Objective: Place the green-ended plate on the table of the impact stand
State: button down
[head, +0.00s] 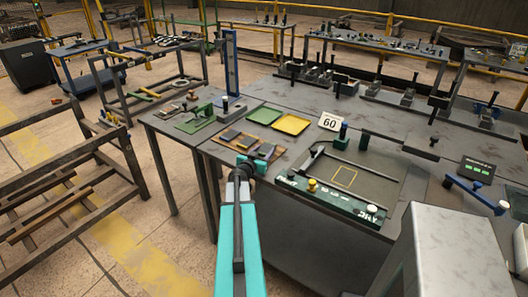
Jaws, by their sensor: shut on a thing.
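My gripper (256,163) is at the far end of my teal arm, by the near right part of a brown board (223,143) on the bench. It is small and dark here. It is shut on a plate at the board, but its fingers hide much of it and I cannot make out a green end. Several dark plates (229,134) lie on the board. What looks like the impact stand (231,62), a tall blue column on a grey base (233,103), stands behind the board, apart from my gripper.
A green tray (265,115) and a yellow tray (291,125) lie behind and right of the board. A card marked 60 (330,121) stands beside them. A framed green-fronted fixture (335,200) fills the right front. A green fixture (197,121) is at left.

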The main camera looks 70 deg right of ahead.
jog(key=c, duration=0.9)
grip_release()
jog(key=shift+f+b, duration=0.25)
jog(key=shift+b, duration=0.7)
jog(key=a, duration=0.4)
jog(key=a+r, duration=0.1)
jog(key=a, duration=0.3)
jog(key=a+r, duration=0.1)
jog(key=a, duration=0.3)
jog(key=shift+w, duration=0.35)
jog(key=shift+a, duration=0.9)
jog(key=shift+w, duration=0.1)
